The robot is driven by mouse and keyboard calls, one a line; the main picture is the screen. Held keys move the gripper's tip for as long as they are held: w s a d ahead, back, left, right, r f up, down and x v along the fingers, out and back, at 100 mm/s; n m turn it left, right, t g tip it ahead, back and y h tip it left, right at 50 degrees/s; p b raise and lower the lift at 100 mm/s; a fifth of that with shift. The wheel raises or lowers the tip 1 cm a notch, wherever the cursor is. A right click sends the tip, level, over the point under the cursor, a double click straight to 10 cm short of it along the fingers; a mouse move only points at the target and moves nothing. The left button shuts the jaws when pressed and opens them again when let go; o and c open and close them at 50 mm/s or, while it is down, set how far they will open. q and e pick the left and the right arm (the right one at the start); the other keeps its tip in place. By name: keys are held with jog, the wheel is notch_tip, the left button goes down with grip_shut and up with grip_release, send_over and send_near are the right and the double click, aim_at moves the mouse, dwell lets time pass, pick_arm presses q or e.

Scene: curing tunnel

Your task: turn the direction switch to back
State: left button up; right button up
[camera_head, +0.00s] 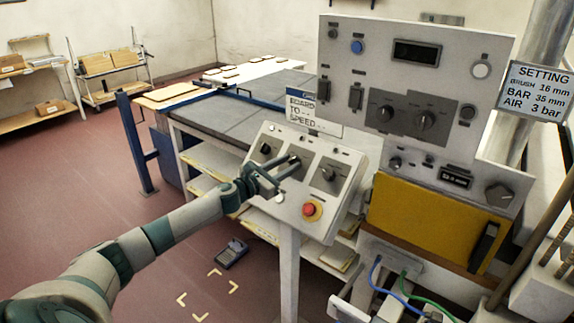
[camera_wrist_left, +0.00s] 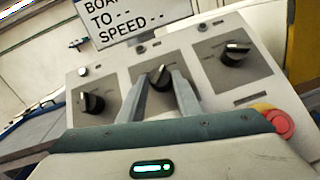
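A sloped grey control panel (camera_head: 268,185) carries three dark rotary switches: a left one (camera_head: 266,148), a middle one (camera_head: 295,160) and a right one (camera_head: 328,174). In the left wrist view the middle switch (camera_wrist_left: 158,77) lies between the two fingertips of my left gripper (camera_wrist_left: 161,82). The fingers stand apart, one on each side of it; contact is not clear. In the head view my left gripper (camera_head: 284,166) reaches the panel's middle from the lower left and partly covers that switch. The small labels are too blurred to read. My right gripper is not in view.
A red stop button (camera_head: 310,209) sits low on the panel, below the right switch. A taller grey cabinet (camera_head: 362,80) with switches and knobs stands behind at the right, above a yellow cover (camera_head: 425,218). A conveyor bed (camera_head: 225,122) runs behind the panel.

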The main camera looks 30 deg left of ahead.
aim_at(294, 161)
pick_arm(q)
jog(key=c, duration=0.5)
